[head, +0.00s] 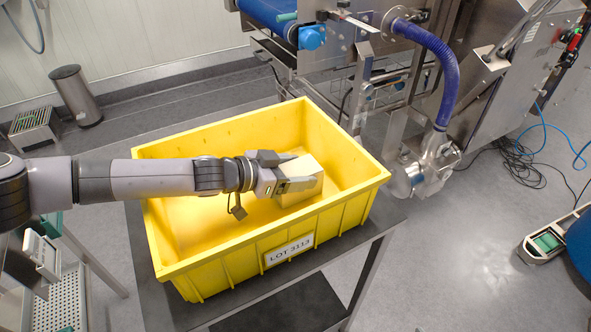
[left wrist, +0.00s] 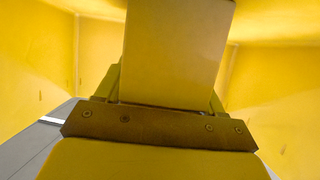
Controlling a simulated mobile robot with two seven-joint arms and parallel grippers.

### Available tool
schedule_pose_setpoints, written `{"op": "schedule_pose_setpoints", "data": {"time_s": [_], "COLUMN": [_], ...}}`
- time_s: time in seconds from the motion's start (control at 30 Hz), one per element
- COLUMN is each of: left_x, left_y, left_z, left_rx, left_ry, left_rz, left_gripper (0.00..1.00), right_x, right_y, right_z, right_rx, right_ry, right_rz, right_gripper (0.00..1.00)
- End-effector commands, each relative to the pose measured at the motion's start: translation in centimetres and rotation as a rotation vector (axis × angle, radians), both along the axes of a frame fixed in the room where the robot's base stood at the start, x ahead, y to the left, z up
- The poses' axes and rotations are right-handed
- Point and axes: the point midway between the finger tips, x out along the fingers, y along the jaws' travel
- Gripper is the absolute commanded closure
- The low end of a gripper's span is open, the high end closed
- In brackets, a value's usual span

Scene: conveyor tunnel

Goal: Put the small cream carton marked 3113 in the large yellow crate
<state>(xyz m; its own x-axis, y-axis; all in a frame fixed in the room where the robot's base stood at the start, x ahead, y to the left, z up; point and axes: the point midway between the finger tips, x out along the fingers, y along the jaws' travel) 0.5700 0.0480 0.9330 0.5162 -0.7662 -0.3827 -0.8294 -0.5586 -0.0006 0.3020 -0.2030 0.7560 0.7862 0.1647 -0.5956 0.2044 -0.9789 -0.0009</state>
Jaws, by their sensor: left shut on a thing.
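The large yellow crate (head: 220,262) stands on a dark table, with a white label reading LOT 3113 on its front wall. My left gripper (head: 291,177) reaches in over the crate's left side and is shut on a small cream carton (head: 305,173). The carton is inside the crate's outline, toward its right part. I cannot tell whether it touches the crate floor. In the left wrist view the carton (left wrist: 175,50) sits between the fingers, with yellow crate walls all around. No marking on the carton can be read. My right gripper is not in view.
The dark table (head: 160,300) shows around the crate. A conveyor with a blue belt (head: 275,10) and steel machinery with a blue hose (head: 440,70) stand behind and to the right. A grey cylindrical bin (head: 77,95) stands at the back left.

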Motion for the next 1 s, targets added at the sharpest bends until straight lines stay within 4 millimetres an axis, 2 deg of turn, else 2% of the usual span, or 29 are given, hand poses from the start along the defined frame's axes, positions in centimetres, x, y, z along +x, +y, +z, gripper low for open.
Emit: {"op": "schedule_pose_setpoints", "data": {"time_s": [0.03, 0.1, 0.53, 1.0], "left_x": [0.0, 0.0, -0.3, -4.0], "left_y": [0.0, 0.0, 0.4, 6.2], "left_z": [-0.1, -0.1, 0.4, 3.3], "left_rx": [0.0, 0.0, 0.0, 0.001], "left_ry": [0.0, 0.0, 0.001, -0.001], "left_rz": [0.0, 0.0, 0.0, 0.001], "left_gripper": [0.26, 0.07, 0.07, 0.07], "right_x": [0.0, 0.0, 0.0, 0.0], "right_y": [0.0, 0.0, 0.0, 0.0], "right_z": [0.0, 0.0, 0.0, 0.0], "right_rx": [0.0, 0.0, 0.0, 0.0], "right_ry": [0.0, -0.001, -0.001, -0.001], "right_rz": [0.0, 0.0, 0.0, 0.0], "right_gripper": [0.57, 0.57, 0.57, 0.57]}}
